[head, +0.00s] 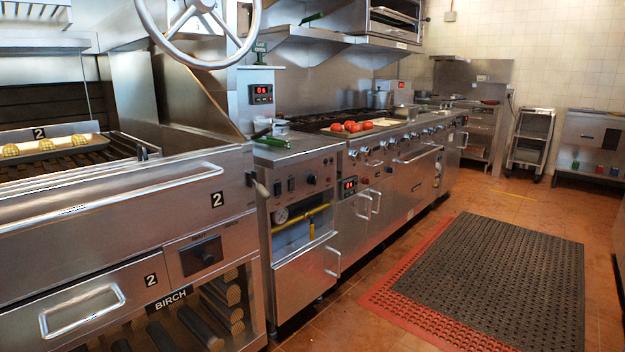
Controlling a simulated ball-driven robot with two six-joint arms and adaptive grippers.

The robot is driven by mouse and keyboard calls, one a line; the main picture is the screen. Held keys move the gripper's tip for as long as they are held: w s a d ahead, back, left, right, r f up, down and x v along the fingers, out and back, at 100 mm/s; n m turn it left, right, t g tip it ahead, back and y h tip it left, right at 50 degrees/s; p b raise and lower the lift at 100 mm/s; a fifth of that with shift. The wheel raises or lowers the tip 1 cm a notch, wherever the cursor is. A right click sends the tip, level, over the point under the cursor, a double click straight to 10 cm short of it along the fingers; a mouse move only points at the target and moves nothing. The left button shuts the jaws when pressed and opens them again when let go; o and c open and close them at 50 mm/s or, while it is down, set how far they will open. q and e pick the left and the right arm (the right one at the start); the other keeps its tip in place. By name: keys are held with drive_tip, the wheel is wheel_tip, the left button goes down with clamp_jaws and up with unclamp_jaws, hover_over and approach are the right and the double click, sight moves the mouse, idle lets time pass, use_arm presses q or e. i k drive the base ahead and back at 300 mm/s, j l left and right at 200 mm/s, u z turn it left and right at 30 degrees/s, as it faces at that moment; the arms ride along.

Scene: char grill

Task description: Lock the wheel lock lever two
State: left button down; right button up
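A large grey spoked handwheel (205,62) shows at the top left, cut off by the top edge. Below it is the grill front with a black label "2" (217,199) on its right end. A small lever-like handle with a pale grip (262,190) sticks out beside that label, at the grill's right edge. I cannot tell for certain whether this is wheel lock lever two or what its lock state is. Neither of my grippers is in view.
A grill drawer (85,312) and a "BIRCH" wood bay (195,312) are below. A cooking range (395,180) with tomatoes (346,127) runs along the wall. A dark floor mat (490,265) over a red one lies on the open floor to the right.

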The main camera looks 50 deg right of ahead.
sight(262, 190)
drive_tip(key=l+z, duration=0.15)
drive_tip(key=l, duration=0.3)
drive_tip(key=i+l+z, duration=0.15)
drive_tip(key=l, duration=0.35)
drive_tip(key=l+z, duration=0.15)
drive_tip(key=l, duration=0.3)
drive_tip(key=i+l+z, duration=0.15)
drive_tip(key=l, duration=0.3)
